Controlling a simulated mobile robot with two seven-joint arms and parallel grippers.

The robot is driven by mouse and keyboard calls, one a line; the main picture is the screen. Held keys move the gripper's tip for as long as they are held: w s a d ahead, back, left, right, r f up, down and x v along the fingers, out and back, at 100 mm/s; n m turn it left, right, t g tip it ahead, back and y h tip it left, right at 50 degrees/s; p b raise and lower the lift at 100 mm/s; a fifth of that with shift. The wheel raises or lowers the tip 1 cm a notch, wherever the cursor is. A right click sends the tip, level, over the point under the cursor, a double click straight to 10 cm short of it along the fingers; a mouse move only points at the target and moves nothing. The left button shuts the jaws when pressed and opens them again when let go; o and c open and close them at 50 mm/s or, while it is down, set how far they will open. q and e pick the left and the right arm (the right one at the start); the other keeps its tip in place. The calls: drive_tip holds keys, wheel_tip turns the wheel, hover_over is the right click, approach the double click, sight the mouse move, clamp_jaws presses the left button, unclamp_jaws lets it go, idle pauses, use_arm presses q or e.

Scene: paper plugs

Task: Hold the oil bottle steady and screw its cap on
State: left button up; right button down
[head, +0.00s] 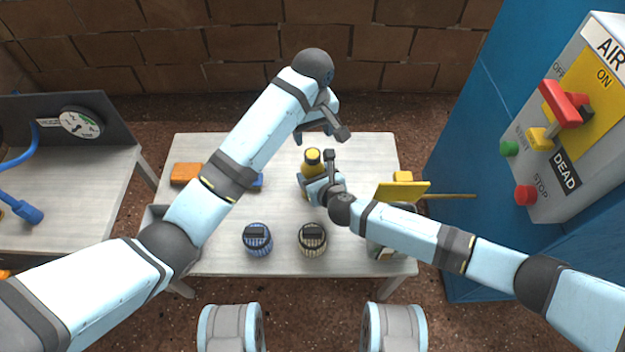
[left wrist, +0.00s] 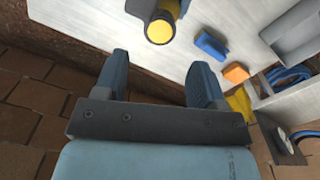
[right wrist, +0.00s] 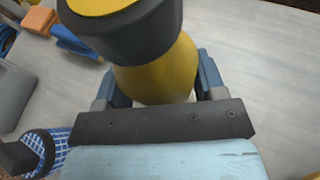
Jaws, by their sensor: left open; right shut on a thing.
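The oil bottle (head: 313,170) stands upright near the middle of the table, with a yellow body. Its cap (head: 312,156), dark-sided with a yellow top, sits over the bottle's top; how tightly it is seated I cannot tell. In the right wrist view the bottle body (right wrist: 158,78) is between the fingers of my right gripper (right wrist: 160,82), which is shut on it below the cap. My left gripper (head: 322,134) is open and empty, above and behind the bottle. In the left wrist view the cap (left wrist: 160,29) lies beyond the open fingers, apart from them.
An orange block (head: 185,173) and a blue block (head: 257,181) lie left. A yellow piece (head: 402,190) is at the right. The table's back right is clear.

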sight(312, 153)
use_arm(q)
drive_tip(key=shift+f, duration=0.1)
drive_tip(key=shift+f, duration=3.9)
drive_tip(key=c, duration=0.9)
drive_tip(key=o, duration=1)
drive_tip(key=shift+r, duration=2.25)
